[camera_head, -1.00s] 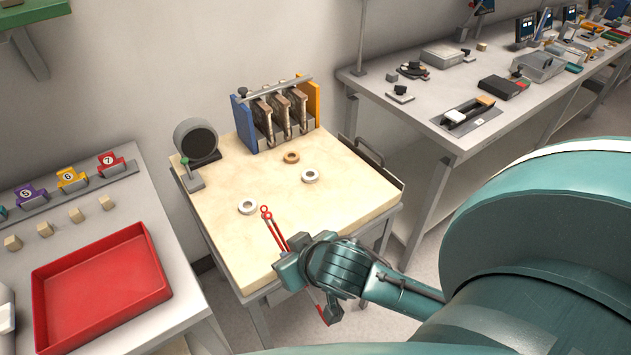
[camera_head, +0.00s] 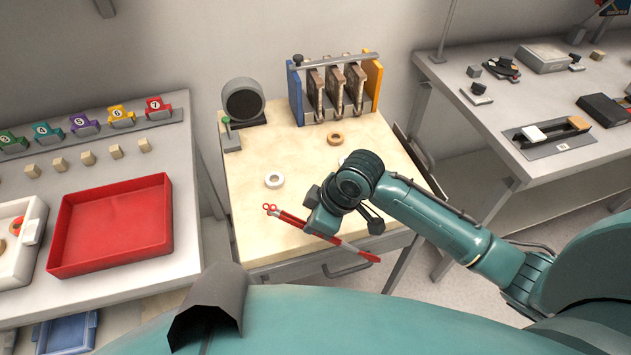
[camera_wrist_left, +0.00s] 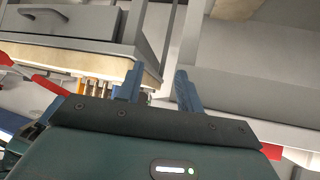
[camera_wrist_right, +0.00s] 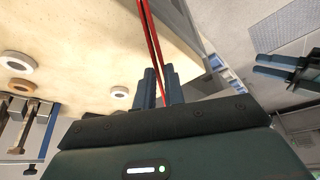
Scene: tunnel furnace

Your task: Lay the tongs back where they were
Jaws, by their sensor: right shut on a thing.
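The red tongs (camera_head: 345,247) are in my right gripper (camera_head: 318,222), over the front edge of the pale-topped table. Their looped end points left over the tabletop and the other end reaches past the front edge. In the right wrist view the red tongs (camera_wrist_right: 151,40) run between the nearly closed fingers of the right gripper (camera_wrist_right: 160,88). I cannot tell whether the tongs touch the table. My left gripper (camera_wrist_left: 158,88) is open and empty in the left wrist view. It is not clearly visible in the head view.
The pale tabletop (camera_head: 255,238) holds a white ring (camera_head: 274,180), a brown ring (camera_head: 335,139) and another ring partly hidden by my arm. A rack with metal clamps (camera_head: 337,90) and a dark round device (camera_head: 243,102) stand behind. A red tray (camera_head: 112,226) lies left.

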